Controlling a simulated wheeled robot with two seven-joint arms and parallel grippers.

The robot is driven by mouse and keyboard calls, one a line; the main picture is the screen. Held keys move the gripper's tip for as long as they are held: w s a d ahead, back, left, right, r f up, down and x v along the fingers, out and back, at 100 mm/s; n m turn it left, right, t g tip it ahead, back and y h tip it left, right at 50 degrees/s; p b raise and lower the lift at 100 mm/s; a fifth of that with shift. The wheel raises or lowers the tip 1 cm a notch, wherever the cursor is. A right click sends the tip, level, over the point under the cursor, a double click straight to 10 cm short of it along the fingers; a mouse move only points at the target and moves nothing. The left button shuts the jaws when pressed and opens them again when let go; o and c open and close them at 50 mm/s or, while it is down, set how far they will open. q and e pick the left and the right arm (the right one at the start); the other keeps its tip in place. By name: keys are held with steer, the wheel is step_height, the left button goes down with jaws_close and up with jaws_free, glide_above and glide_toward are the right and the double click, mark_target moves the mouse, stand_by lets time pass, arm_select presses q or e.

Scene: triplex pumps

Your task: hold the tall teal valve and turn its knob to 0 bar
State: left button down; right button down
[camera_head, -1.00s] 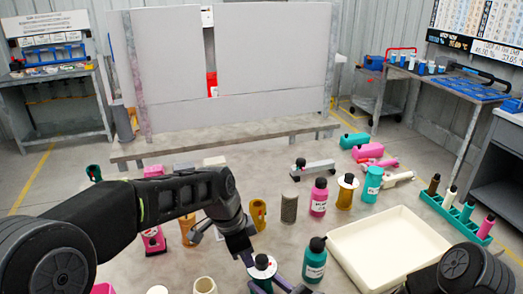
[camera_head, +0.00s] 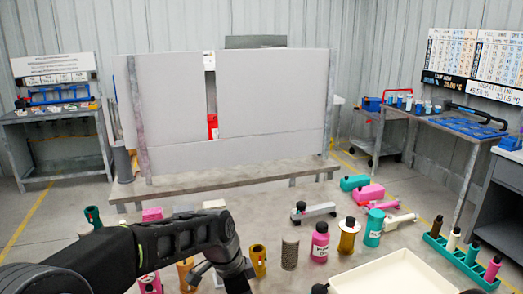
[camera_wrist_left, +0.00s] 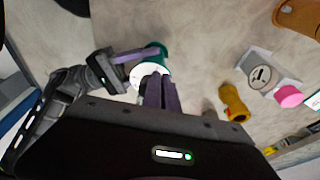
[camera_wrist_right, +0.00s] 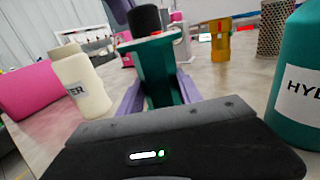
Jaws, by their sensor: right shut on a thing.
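The tall teal valve (camera_wrist_right: 153,72) stands between the purple fingers of my right gripper (camera_wrist_right: 157,98), which is shut on its body in the right wrist view. Its black knob (camera_wrist_right: 144,20) is on top, above a pale dial disc with a red edge. In the left wrist view the white dial (camera_wrist_left: 143,76) and part of the teal body show. My left gripper (camera_wrist_left: 160,88) is over the dial, its purple fingers close together. They hide the knob there, and I cannot tell whether they grip it. The dial's reading is not legible.
A teal bottle labelled "HYD" (camera_wrist_right: 298,90) stands close on the right in the right wrist view, with a cream bottle (camera_wrist_right: 82,88) on the left. In the head view a cream tray (camera_head: 395,276) and a green rack (camera_head: 458,262) are at right, among several bottles.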

arm_select(q)
steer(key=shift+r, duration=0.1)
steer(key=shift+a, duration=0.3)
steer(key=v, duration=0.3)
steer(key=d+v, duration=0.1)
steer(key=v, duration=0.1)
steer(key=shift+w+r, duration=0.15)
steer(key=shift+r, duration=0.35)
steer(key=s, duration=0.1)
steer(key=s+d+r, duration=0.1)
steer(key=shift+s+d, duration=0.15)
steer(key=shift+s, duration=0.15)
